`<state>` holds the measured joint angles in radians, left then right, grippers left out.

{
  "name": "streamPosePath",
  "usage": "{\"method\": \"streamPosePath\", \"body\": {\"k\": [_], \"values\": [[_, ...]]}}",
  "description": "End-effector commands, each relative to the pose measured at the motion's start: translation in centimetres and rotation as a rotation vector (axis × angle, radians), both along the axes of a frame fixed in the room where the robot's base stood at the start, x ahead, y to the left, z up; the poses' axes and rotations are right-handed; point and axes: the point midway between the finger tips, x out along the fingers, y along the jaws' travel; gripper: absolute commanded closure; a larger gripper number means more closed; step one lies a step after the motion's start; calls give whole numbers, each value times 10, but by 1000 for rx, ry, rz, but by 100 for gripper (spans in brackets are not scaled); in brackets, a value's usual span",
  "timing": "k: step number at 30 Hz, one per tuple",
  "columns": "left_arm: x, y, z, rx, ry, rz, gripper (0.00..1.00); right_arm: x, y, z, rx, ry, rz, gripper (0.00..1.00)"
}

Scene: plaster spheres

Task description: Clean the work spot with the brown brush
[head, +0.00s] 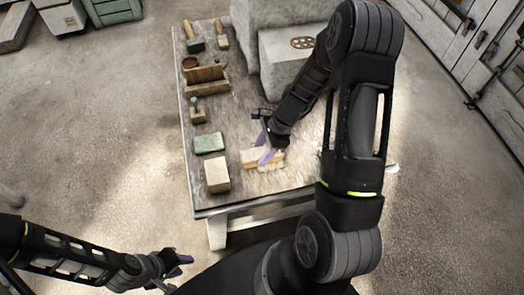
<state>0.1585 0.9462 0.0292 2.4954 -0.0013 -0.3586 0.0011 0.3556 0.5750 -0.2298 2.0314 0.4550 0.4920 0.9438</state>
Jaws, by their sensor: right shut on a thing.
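The brush (248,157) has a light brown wooden back and pale bristles facing down. It is at the front middle of the worktable (237,190), and the bristles appear to meet the tabletop. My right gripper (264,155) is shut on the brush from above, with purple fingers around its back. The bare wood around the brush, the work spot, looks dusty and pale. My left gripper (172,273) is low at the bottom left, off the table, with its fingers apart and nothing between them.
A green block (209,142) and a tan block (217,175) lie left of the brush. Behind them are a wooden holder (205,78) and several small tools. Large pale plaster blocks (285,62) stand at the back.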

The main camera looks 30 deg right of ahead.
Motion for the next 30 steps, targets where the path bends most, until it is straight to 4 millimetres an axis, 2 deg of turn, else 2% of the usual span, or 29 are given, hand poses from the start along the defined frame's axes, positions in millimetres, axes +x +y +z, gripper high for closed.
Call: {"method": "streamPosePath", "body": {"k": [12,23,30], "values": [[0,0,-1,0,0,0,64,-7,-20,1,-1,-1,0,87],[0,0,-1,0,0,0,64,-7,-22,1,0,-1,0,87],[0,0,-3,0,0,0,64,-12,-35,0,0,0,-2,87]]}}
